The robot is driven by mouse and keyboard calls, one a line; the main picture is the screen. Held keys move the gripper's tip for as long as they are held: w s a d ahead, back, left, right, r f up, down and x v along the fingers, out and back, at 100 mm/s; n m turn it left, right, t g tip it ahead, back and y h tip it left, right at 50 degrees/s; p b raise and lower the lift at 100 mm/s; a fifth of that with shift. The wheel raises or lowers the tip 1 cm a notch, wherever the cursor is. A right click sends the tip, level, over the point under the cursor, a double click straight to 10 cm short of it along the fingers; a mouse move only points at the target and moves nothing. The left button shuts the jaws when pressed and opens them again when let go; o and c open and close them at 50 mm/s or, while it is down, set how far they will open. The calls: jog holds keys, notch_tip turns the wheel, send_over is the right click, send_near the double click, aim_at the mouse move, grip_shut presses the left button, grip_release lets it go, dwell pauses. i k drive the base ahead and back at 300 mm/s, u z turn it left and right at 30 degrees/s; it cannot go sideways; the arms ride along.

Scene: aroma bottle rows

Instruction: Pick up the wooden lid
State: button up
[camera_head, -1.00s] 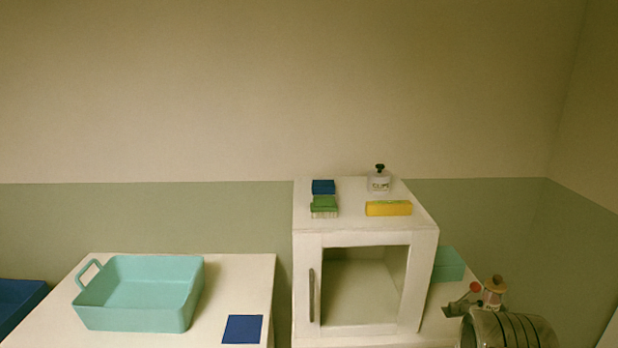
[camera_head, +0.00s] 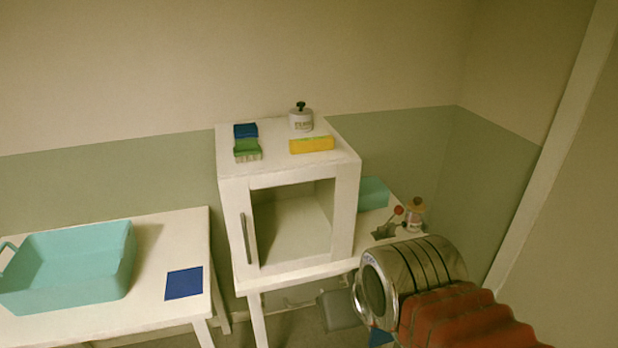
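A small jar (camera_head: 413,218) with a brownish, wood-coloured lid (camera_head: 417,202) stands at the right, on the low table beside the white cabinet. The lid sits on top of the jar. My arm comes in from the lower right, with a metal cuff and a red sleeve, in front of and below the jar. A grey part that looks like my gripper (camera_head: 342,309) shows at the arm's left end, apart from the lid. Its fingers are not clear, so its opening cannot be told.
The white cabinet (camera_head: 235,225) bears a blue block, a green brush, a yellow block (camera_head: 312,145) and a dark-topped bottle (camera_head: 300,119). A teal box (camera_head: 373,193) and a red-tipped item stand near the jar. A left table holds a teal basket (camera_head: 75,275) and blue square (camera_head: 184,283).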

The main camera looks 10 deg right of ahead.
aim_at(416, 206)
jog(key=z, duration=1.1)
